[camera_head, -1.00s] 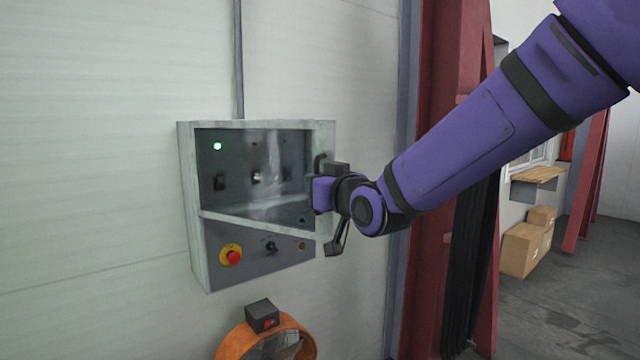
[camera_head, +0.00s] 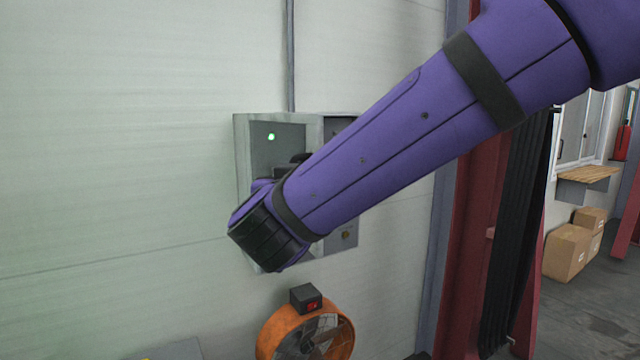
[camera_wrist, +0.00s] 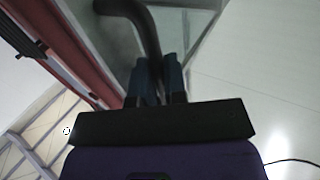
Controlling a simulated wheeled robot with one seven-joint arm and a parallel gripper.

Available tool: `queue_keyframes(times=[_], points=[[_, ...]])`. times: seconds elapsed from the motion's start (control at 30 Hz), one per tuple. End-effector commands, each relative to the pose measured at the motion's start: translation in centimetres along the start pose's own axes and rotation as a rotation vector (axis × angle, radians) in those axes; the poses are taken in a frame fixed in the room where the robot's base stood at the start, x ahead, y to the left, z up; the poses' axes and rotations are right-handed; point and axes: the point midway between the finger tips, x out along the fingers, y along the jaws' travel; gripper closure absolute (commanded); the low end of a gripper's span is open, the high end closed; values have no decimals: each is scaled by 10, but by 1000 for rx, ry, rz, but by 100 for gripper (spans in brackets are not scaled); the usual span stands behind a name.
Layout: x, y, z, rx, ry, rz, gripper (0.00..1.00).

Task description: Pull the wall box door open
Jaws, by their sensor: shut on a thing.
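The grey wall box (camera_head: 242,160) hangs on the pale wall in the head view, largely covered by my purple arm. Its framed, see-through door (camera_head: 315,132) stands partly open, its right edge swung away from the box, with the dark panel (camera_head: 340,126) showing past it. A green lamp (camera_head: 271,136) shows through the pane. In the wrist view, my gripper (camera_wrist: 161,80) is shut on the dark curved door handle (camera_wrist: 143,25), with a finger on each side. In the head view, my wrist hides the fingertips and most of the handle.
An orange fan (camera_head: 268,335) with a small black switch box (camera_head: 305,297) stands below the wall box. A red column (camera_head: 468,210) and dark hanging strips (camera_head: 515,230) stand to the right. Cardboard boxes (camera_head: 567,252) lie farther right. The wall at left is clear.

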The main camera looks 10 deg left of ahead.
Motion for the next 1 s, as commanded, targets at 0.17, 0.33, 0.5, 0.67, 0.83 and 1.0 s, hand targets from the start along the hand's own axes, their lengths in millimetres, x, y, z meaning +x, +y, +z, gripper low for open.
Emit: queue_keyframes(times=[0.17, 0.33, 0.5, 0.67, 0.83, 1.0], points=[[-11, -28, -1, -1, 3, 74, 100], [-17, -47, -1, -1, 4, 130, 100], [-20, -57, -2, -1, 5, 163, 100], [-21, -60, -2, 0, 7, 176, 100], [-21, -60, -3, 0, 8, 178, 100], [-21, -60, -3, 0, 9, 177, 100]])
